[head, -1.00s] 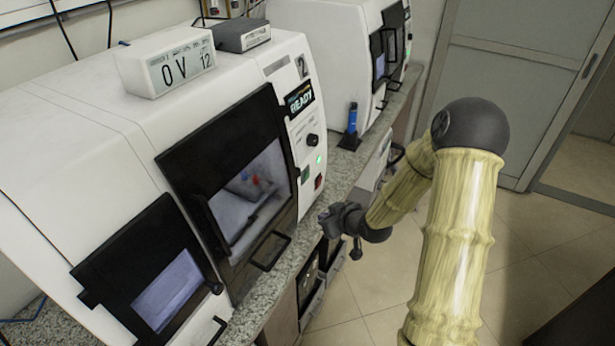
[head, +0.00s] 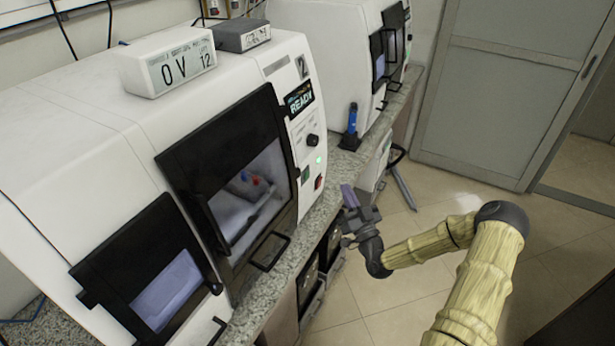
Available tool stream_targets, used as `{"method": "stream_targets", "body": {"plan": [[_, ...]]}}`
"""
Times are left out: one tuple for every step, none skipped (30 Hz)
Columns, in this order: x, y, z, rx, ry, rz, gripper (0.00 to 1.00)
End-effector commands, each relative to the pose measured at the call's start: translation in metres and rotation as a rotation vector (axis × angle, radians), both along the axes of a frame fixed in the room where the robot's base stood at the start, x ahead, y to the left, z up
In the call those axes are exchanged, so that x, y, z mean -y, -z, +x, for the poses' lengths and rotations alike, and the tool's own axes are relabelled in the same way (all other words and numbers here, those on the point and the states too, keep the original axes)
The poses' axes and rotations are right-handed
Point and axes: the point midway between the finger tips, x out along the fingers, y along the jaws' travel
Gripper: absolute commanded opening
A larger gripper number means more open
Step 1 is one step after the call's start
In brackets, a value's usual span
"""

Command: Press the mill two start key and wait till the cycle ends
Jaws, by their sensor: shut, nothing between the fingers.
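Mill two (head: 110,110) is the white machine at the left, marked with a 2. Its display (head: 299,100) reads READY. Below it on the panel are a black knob (head: 312,140), a small glowing green lamp (head: 319,160), a green key (head: 305,175) and a red key (head: 318,183). I cannot read the key labels; the green one looks like the start key. The mill's door window is closed, with small red and blue parts behind it. My gripper (head: 348,192) is shut and empty, right of the keys and apart from them in the picture.
A second white machine (head: 330,40) stands behind on the same granite counter (head: 345,168). A blue-handled tool in a black stand (head: 351,127) is between them. A white box reading OV 12 (head: 168,65) sits on mill two. Open tiled floor lies at the right.

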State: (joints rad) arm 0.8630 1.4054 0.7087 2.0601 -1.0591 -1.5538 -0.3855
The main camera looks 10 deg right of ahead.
Motion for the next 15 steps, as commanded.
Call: {"method": "stream_targets", "body": {"plan": [[0.000,0.000,0.000,-0.001,0.000,0.000,0.00],[0.000,0.000,0.000,-0.001,0.000,0.000,0.00],[-0.001,0.000,0.000,-0.002,-0.001,-0.001,0.00],[-0.001,0.000,0.001,-0.002,-0.001,-0.001,0.00],[-0.002,0.000,0.001,-0.002,-0.001,-0.001,0.00],[-0.004,0.000,0.002,-0.002,-0.002,0.000,0.00],[-0.005,0.000,0.004,-0.002,-0.002,0.000,0.00],[-0.007,0.001,0.005,-0.002,-0.002,0.000,0.00],[-0.009,0.001,0.007,-0.001,-0.003,-0.001,0.00],[-0.012,0.001,0.008,-0.002,-0.003,0.000,0.00],[-0.014,0.001,0.010,-0.001,-0.004,0.000,0.00],[-0.018,0.001,0.012,-0.001,-0.004,0.000,0.00],[-0.021,0.001,0.014,-0.003,-0.003,0.000,0.00],[-0.024,0.001,0.017,-0.003,-0.003,0.000,0.00],[-0.028,0.002,0.019,-0.003,-0.003,0.000,0.00]]}}
